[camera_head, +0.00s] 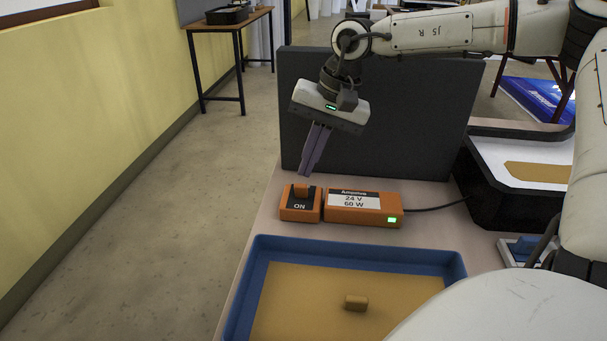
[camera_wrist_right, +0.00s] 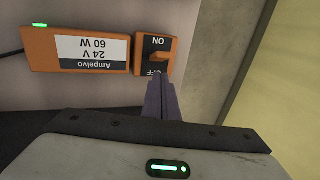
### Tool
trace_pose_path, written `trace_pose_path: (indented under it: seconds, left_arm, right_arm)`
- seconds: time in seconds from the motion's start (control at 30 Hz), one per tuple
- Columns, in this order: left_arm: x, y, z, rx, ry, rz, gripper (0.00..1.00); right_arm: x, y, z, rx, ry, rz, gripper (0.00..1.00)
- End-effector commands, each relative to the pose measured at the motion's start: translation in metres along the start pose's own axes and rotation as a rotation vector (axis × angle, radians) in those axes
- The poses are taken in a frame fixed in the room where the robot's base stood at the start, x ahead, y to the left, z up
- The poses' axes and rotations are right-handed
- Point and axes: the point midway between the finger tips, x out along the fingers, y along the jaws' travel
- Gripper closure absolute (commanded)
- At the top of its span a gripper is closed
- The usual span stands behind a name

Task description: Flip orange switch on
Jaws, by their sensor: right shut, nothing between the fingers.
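The orange switch (camera_head: 300,208) sits on the table left of an orange power supply box (camera_head: 365,207). ON is readable on its near side in the head view. Its orange lever (camera_head: 301,190) stands toward the far side. In the wrist view, the switch (camera_wrist_right: 168,45) shows ON and a partly covered OFF, with the lever between them. My right gripper (camera_head: 306,173) is shut and empty, pointing down just above the far end of the switch. Its tips (camera_wrist_right: 157,79) overlap the OFF end in the wrist view; contact cannot be told. My left gripper is not in view.
A dark upright panel (camera_head: 400,110) stands behind the switch. The box's green light (camera_head: 392,220) is lit. A cable runs right.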

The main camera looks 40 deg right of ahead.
Motion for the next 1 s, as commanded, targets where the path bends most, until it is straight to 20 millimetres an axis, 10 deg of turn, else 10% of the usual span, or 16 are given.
trace_pose_path:
  seconds: [1.0]
  left_arm:
    - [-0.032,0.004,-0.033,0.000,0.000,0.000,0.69]
  right_arm:
    - [-0.067,-0.021,-0.001,-0.001,0.001,-0.001,1.00]
